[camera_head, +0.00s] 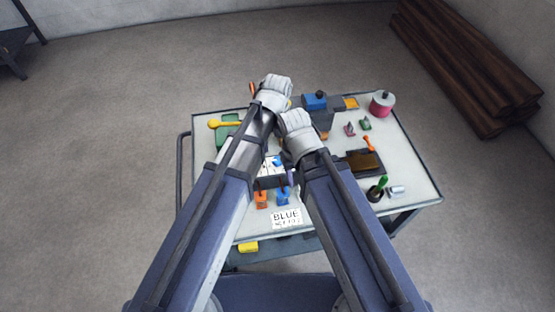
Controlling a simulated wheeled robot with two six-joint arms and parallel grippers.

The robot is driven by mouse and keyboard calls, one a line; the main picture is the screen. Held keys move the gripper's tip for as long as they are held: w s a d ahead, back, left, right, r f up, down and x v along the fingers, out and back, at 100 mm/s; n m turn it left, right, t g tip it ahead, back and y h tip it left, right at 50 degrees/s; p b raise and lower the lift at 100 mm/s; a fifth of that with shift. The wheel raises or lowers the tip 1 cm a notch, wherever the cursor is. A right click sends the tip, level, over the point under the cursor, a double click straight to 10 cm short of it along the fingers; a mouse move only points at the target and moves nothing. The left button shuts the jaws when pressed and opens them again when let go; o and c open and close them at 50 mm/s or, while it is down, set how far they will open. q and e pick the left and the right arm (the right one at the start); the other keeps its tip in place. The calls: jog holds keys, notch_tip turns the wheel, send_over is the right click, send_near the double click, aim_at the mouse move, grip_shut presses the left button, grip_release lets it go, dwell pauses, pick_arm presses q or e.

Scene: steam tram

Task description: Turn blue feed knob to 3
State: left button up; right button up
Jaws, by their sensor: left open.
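A white card (287,217) at the near edge of the trolley top reads "BLUE"; its smaller line is not legible. Several blue parts show: a blue block with a dark top (314,101) at the back, a small blue piece (283,196) behind the card, and another (277,160) by a white panel between my arms. I cannot tell which is the feed knob, and no dial setting is readable. My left gripper (276,86) is open over the back of the trolley, left of the back blue block. My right gripper (294,121) is nearer, beside my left forearm; its fingers are unclear.
The trolley top (410,160) also holds a yellow-handled tool (224,124), a pink pot (382,104), a dark tray (365,163), an orange piece (262,199) and a green-handled tool (378,188). My forearms hide the middle.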

aim_at(277, 160)
pick_arm(q)
jog(key=shift+d+f+m, duration=0.1)
jog(key=shift+d+m, duration=0.05)
jog(key=shift+m, duration=0.15)
jog(key=shift+f, duration=0.1)
notch_tip(277, 160, down, 8)
jog(key=b, duration=0.8)
jog(key=shift+r, duration=0.2)
grip_shut()
